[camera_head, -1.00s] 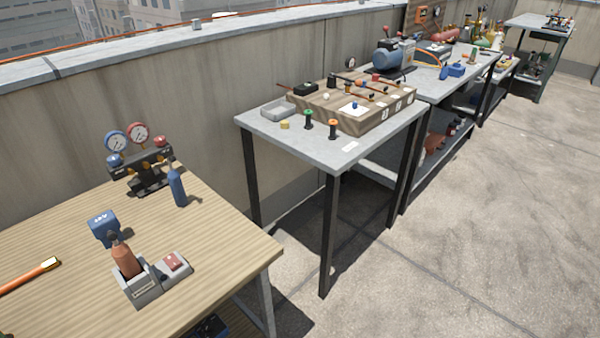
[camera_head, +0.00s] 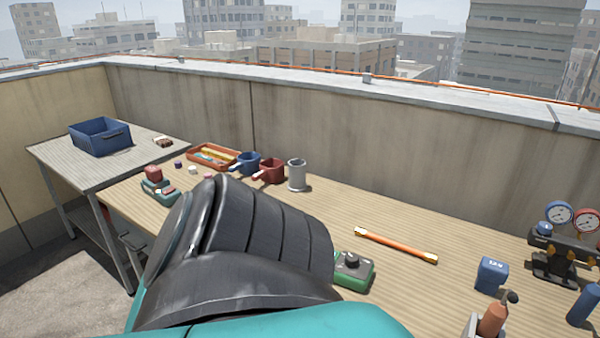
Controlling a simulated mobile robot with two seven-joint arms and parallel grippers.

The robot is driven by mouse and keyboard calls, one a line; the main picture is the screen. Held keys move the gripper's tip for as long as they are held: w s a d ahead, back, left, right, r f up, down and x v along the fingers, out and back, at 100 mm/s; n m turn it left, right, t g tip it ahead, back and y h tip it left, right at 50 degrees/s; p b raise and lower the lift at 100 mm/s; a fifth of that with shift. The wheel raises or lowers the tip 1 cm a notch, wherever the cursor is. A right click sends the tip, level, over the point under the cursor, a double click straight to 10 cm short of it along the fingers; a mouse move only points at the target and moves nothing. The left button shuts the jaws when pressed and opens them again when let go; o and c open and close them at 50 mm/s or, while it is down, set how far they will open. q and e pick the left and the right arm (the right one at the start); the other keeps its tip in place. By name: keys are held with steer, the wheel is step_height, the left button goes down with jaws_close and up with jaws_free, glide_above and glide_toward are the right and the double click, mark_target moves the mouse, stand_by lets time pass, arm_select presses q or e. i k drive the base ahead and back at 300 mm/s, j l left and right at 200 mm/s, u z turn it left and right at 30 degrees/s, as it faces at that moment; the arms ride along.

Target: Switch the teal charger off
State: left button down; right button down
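The teal charger (camera_head: 161,189) appears as a small teal-green base on the wooden workbench, left of the middle in the head view. A red block stands in it, and a small reddish switch part shows on its front right. The switch's position is too small to tell. A large black and teal link of my own arm covers the bottom middle of the view, close to the charger in the picture, and hides part of the bench. Neither of my grippers shows.
A green box with a black knob (camera_head: 353,270) sits right of my arm. A blue bin (camera_head: 100,136) stands on the left table.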

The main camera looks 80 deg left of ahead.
mark_target(171, 189)
steer(key=u, duration=3.45)
steer(key=i+j, duration=0.3)
steer(key=i, duration=0.2)
steer(key=i+j, duration=0.3)
steer(key=i, duration=0.15)
steer(key=i+j, duration=0.3)
steer(key=i, duration=0.2)
